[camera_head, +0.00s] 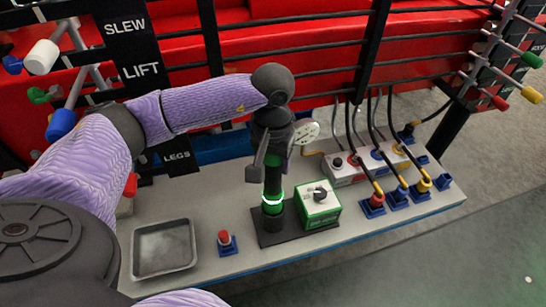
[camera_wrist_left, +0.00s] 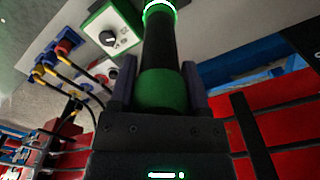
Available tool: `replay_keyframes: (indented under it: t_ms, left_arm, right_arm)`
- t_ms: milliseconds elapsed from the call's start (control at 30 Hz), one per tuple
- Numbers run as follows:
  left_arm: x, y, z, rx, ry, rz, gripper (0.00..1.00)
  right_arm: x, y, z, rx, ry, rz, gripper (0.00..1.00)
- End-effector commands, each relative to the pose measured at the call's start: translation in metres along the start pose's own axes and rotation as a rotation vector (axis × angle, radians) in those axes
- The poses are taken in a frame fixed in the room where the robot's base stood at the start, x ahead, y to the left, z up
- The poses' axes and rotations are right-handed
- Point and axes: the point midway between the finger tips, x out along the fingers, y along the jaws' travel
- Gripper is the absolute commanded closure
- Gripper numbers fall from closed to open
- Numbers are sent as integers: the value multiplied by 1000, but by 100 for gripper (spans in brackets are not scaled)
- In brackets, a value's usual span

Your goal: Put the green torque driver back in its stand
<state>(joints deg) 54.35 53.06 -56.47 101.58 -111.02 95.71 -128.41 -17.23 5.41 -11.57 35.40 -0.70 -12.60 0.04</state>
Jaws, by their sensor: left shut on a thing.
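The green torque driver (camera_head: 272,180) is upright, a dark body with a green band and a glowing green ring near its lower end. My left gripper (camera_head: 266,160) is shut on its upper part. In the left wrist view the driver (camera_wrist_left: 162,88) lies between the two fingers of the gripper (camera_wrist_left: 161,92). The stand (camera_head: 264,239) is a black base with a dark round holder, directly under the driver. The driver's lower end meets the holder in the picture; how deep it sits is hidden. My right gripper is out of view.
A green-and-white box with a black knob (camera_head: 318,203) is close beside the driver. A grey tray (camera_head: 164,247) and a red-topped plug on a blue base (camera_head: 226,241) are left on the bench. Several cabled plugs are right. Red-backed black rails run behind.

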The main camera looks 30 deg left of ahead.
Motion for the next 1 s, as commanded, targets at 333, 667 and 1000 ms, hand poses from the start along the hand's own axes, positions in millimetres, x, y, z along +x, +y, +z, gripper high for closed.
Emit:
replay_keyframes:
  t_ms: [333, 667, 1000]
  left_arm:
    - [13, 0, 0, 0, 2, 1, 100]
    - [24, 0, 0, 0, 2, 1, 100]
    - [30, 0, 0, 0, 2, 1, 16]
  right_arm:
    - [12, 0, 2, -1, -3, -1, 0]
    - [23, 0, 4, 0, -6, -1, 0]
    - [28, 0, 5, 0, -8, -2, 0]
